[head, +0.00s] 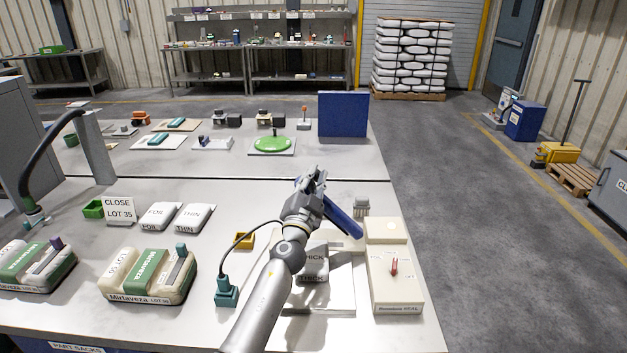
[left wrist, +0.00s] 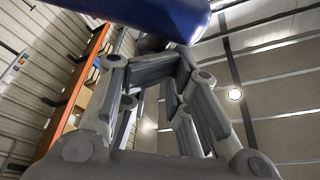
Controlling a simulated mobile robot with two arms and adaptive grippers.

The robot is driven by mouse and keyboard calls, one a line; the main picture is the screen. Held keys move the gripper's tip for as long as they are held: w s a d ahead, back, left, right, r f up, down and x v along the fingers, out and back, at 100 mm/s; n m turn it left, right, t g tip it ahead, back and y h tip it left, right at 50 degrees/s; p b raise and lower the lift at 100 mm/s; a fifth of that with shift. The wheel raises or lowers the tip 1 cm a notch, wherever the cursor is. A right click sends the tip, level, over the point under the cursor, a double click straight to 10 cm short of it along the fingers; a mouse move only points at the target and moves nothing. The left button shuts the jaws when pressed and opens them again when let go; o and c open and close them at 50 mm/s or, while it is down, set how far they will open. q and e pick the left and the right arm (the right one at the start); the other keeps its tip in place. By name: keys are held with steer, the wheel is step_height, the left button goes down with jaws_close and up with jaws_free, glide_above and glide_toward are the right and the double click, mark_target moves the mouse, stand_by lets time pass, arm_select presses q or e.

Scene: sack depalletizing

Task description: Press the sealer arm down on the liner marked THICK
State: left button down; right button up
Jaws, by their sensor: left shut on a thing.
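The white liner marked THICK (head: 316,266) lies on a pale plate (head: 338,292) near the table's front right, partly hidden by my left arm. The sealer (head: 395,292) is a cream box with a red switch beside the plate. Its blue sealer arm (head: 344,218) is raised and tilted above and behind the liner, apart from it. My left gripper (head: 314,182) is shut at the upper end of the blue arm; the exact contact is hidden. In the left wrist view the blue arm (left wrist: 140,14) crosses the top beyond the fingers (left wrist: 160,65). My right gripper is out of view.
A blue panel (head: 343,114) stands behind.

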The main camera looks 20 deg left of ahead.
arm_select(q)
steer(key=shift+a+f+b, duration=0.25)
steer(key=shift+f+b, duration=0.2)
steer(key=s+a+f+n+y+b, duration=0.2)
steer(key=a+f+n+b, duration=0.4)
steer(key=b, duration=0.7)
steer(key=shift+s+a+f+y, duration=0.35)
steer(key=shift+a+f, duration=0.85)
steer(key=shift+f, duration=0.75)
steer(key=shift+w+r, duration=0.1)
